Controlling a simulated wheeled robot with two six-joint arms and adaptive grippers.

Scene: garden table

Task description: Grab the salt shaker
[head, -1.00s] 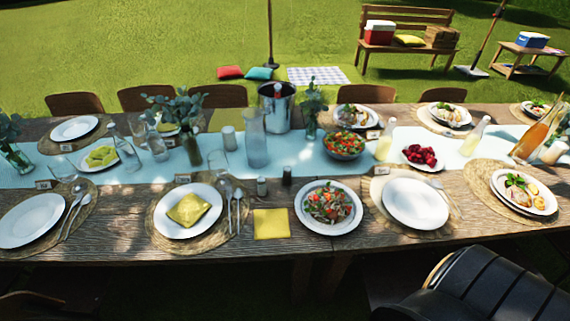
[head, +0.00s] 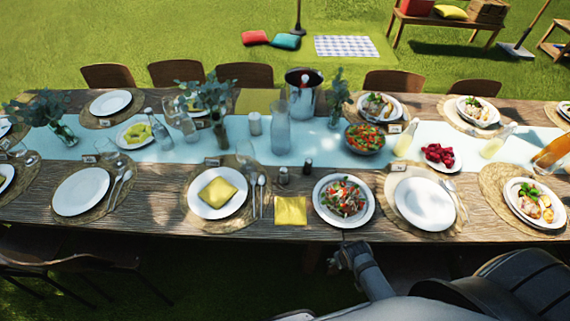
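Two small shakers stand upright side by side on the table, behind the yellow napkin. The left one, with a pale body and a metal-looking top, looks like the salt shaker (head: 283,176). The darker one beside it looks like the pepper shaker (head: 308,167). My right gripper (head: 343,254) is in front of the table's near edge, below the salad plate, to the right of and nearer than the shakers. It is small and dark, so its finger opening is unclear. It touches neither shaker. My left gripper is not in view.
A yellow napkin (head: 290,210) lies in front of the shakers. A salad plate (head: 322,216) is to their right, and a plate with a folded yellow napkin (head: 218,193) to their left. A glass carafe (head: 280,130) stands behind. A dark ribbed object (head: 520,285) is at lower right.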

